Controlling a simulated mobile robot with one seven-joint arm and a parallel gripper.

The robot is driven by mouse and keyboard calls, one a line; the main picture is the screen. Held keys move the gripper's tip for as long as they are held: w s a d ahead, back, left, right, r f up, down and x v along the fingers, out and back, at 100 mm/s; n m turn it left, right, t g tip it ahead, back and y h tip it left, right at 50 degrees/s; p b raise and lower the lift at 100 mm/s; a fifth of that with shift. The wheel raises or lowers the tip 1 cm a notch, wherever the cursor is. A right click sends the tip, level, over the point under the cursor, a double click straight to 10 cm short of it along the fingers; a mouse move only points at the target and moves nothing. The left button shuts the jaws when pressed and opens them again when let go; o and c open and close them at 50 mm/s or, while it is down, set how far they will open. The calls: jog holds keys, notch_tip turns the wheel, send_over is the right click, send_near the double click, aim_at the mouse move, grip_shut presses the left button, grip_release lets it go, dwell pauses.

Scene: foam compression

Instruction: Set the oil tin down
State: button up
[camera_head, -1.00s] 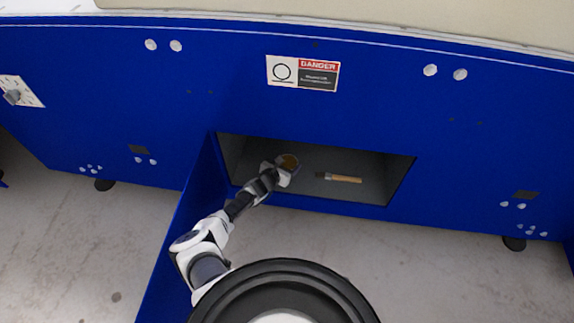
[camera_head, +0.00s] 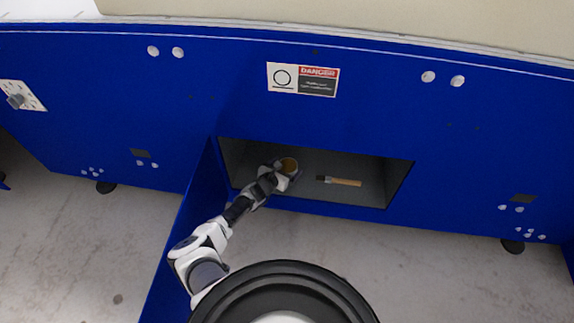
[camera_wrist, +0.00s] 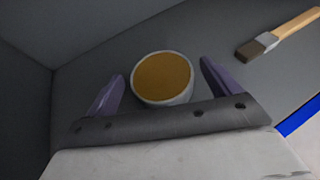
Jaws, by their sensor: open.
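The oil tin (camera_wrist: 163,80) is a round pale-rimmed container with an amber-brown top. It stands upright on the grey floor of the recess in the wrist view. It also shows in the head view (camera_head: 289,165), toward the left side of the recess. My gripper (camera_wrist: 163,80) is open, with its two purple fingers on either side of the tin. Gaps show between the fingers and the tin. In the head view my gripper (camera_head: 283,170) reaches into the recess, and its fingers are too small to make out.
A brush (camera_head: 339,181) with a wooden handle lies on the recess floor (camera_head: 320,196), right of the tin; the wrist view shows it too (camera_wrist: 280,34). The recess walls (camera_wrist: 25,85) stand close on the left. A blue open door (camera_head: 183,225) hangs beside my arm.

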jog(key=p+v, duration=0.8)
jog(key=v, duration=0.1)
jog(key=shift+s+a+r+p, duration=0.15)
jog(key=shift+s+r+p, duration=0.05)
jog(key=shift+r+p, duration=0.15)
jog(key=shift+s+a+p, duration=0.3)
jog(key=shift+s+p, duration=0.1)
jog(key=shift+s, duration=0.1)
jog(key=shift+s, duration=0.1)
